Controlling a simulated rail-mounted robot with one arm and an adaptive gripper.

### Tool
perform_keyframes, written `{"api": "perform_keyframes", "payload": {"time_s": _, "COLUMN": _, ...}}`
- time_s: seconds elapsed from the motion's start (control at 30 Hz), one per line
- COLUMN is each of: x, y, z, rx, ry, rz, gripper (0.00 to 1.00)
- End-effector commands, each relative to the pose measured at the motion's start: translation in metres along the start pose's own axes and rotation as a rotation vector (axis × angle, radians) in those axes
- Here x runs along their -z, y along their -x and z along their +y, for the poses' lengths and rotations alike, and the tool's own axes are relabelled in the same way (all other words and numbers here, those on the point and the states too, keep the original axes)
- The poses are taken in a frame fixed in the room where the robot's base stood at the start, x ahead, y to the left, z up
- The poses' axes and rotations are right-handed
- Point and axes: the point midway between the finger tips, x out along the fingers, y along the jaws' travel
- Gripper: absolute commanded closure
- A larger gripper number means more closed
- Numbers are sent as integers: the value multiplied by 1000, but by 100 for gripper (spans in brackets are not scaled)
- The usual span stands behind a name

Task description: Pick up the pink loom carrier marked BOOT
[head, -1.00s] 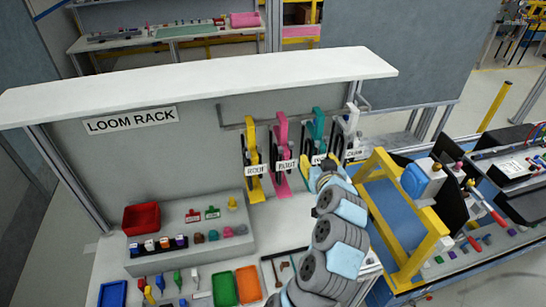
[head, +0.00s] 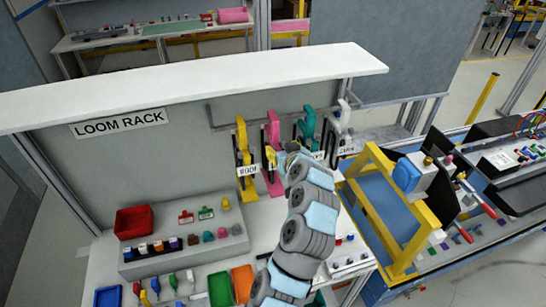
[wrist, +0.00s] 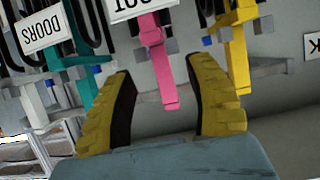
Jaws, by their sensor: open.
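The pink loom carrier (head: 273,132) hangs on the rack rail in the head view, between a yellow carrier marked ROOF (head: 243,150) and a teal one (head: 308,124). My gripper (head: 274,157) is in front of it and hides its label and part of its body. In the wrist view, my gripper (wrist: 158,70) is open, with yellow fingers on either side of the pink carrier's end (wrist: 160,70). The pink label is cut off by the picture's top edge. I cannot tell the depth between fingers and carrier. Nothing is held.
The teal carrier marked DOORS (wrist: 78,72) and the yellow carrier (wrist: 237,65) hang close on either side in the wrist view. A white carrier (head: 342,122) hangs at the right. A yellow frame (head: 390,210) stands right of my arm. Bins and small parts cover the bench below.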

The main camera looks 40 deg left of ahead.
Motion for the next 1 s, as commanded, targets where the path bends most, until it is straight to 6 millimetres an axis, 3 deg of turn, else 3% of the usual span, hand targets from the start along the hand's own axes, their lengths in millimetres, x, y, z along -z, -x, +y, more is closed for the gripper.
{"api": "perform_keyframes", "payload": {"time_s": 0.5, "x": 1, "y": -45, "z": 0, "rx": 1, "ry": 0, "rz": -2, "gripper": 46}}
{"api": "perform_keyframes", "payload": {"time_s": 1.0, "x": 1, "y": -64, "z": 0, "rx": 1, "ry": -1, "rz": -1, "gripper": 46}}
